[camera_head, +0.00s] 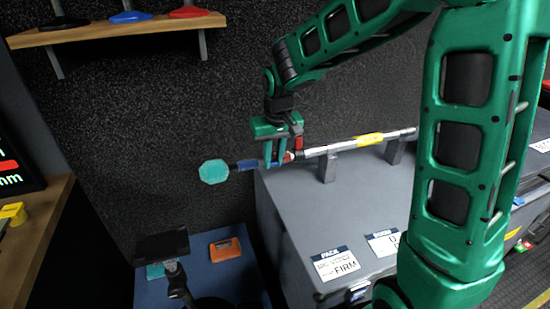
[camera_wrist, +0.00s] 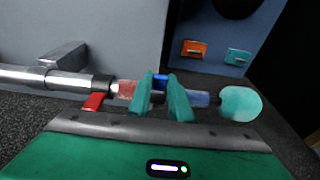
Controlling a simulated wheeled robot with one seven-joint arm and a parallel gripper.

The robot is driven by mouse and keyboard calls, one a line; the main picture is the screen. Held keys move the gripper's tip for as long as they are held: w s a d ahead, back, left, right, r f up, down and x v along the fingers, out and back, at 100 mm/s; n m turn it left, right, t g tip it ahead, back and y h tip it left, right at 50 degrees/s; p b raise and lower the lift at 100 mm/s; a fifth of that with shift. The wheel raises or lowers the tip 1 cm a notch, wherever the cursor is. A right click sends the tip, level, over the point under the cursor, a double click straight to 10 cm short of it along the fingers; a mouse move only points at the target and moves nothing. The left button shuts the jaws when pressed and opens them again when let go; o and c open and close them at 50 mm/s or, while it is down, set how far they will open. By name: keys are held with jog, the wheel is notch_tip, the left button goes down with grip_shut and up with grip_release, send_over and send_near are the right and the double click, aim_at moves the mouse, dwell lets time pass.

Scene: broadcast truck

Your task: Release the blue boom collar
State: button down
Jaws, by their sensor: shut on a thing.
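The boom pole (camera_head: 335,146) is a silver tube with a yellow label, lying level across the grey case. A teal octagonal head (camera_head: 214,171) is at its left end; in the wrist view the teal head (camera_wrist: 240,103) is at the right. My gripper (camera_head: 275,160) is at the pole, its green fingers (camera_wrist: 162,100) shut around the blue boom collar (camera_wrist: 160,82), which is mostly hidden between them. A blue sleeve (camera_wrist: 197,98) lies between the fingers and the head. A red collar (camera_wrist: 127,90) with a red lever (camera_wrist: 93,101) sits on the other side of the fingers.
Grey brackets (camera_head: 327,168) hold the pole above the grey case (camera_head: 300,225), which has white labels. The head end overhangs a low blue surface (camera_head: 222,277) with an orange item (camera_head: 225,249). A wooden shelf (camera_head: 115,29) with coloured pieces is on the dark wall.

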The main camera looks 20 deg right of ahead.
jog(key=c, duration=1.6)
grip_release()
jog(key=r, duration=0.3)
jog(key=s+r, duration=0.1)
jog(key=r, duration=0.3)
jog(key=s+r, duration=0.1)
jog(key=r, duration=0.2)
jog(key=shift+r, duration=0.25)
jog(key=s+d+f+m, duration=0.2)
jog(key=s+d, duration=0.4)
jog(key=s, duration=0.4)
jog(key=s+d+f+m+g, duration=0.1)
jog(key=s+d+f+m, duration=0.1)
jog(key=s+d, duration=0.4)
jog(key=s+d+f+m+g, duration=0.1)
jog(key=s+d, duration=0.5)
jog(key=s, duration=0.9)
jog(key=shift+d+f+m, duration=0.15)
jog(key=shift+f+m, duration=0.55)
jog(key=shift+f, duration=0.15)
